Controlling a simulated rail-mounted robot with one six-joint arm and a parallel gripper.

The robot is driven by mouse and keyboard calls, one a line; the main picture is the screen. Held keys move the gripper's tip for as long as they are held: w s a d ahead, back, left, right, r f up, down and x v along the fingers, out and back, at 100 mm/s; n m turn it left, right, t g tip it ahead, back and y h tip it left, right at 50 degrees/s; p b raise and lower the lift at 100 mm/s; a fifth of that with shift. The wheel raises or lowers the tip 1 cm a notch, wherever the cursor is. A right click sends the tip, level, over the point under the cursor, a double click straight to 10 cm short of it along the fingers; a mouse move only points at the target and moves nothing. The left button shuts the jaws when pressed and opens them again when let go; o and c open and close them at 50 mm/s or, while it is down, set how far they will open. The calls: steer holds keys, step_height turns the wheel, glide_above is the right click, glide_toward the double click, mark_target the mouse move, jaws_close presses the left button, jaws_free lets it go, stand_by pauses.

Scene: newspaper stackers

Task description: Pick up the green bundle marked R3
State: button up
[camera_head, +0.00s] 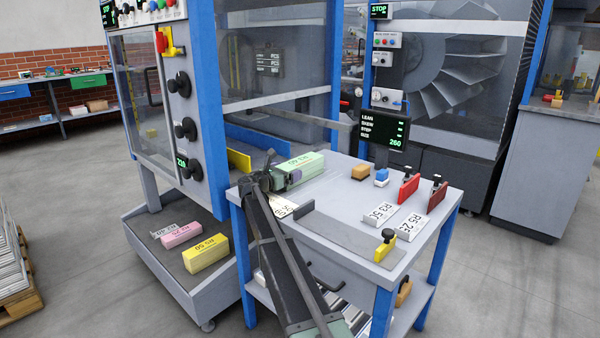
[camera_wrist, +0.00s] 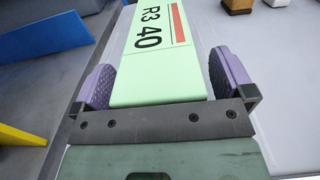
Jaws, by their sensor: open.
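The green bundle (camera_head: 305,160) lies on the grey table, towards its back left. In the wrist view the bundle (camera_wrist: 155,60) shows the print R3 40 and a red stripe on its pale green top. My gripper (camera_wrist: 160,78) is open, with one purple pad on each side of the bundle's near end. Both pads are very close to its sides; I cannot tell whether they touch. In the head view my gripper (camera_head: 284,178) reaches the bundle's near end, and my arm hides part of the table. The bundle's underside is hidden.
Cards marked R3 (camera_head: 380,213) and R5 (camera_head: 411,227) lie to the right. Red (camera_head: 408,188), dark red (camera_head: 436,196) and yellow (camera_head: 385,246) handled pieces stand nearby. A brown block (camera_head: 361,172) is behind. Pink (camera_head: 181,234) and yellow (camera_head: 206,254) bundles lie on a low tray.

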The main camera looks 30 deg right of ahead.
steer(key=c, duration=1.7)
steer(key=shift+o, duration=0.2)
steer(key=shift+r, duration=0.2)
step_height(320, 180, up, 20)
steer(key=p, duration=2)
steer(key=shift+f, duration=0.15)
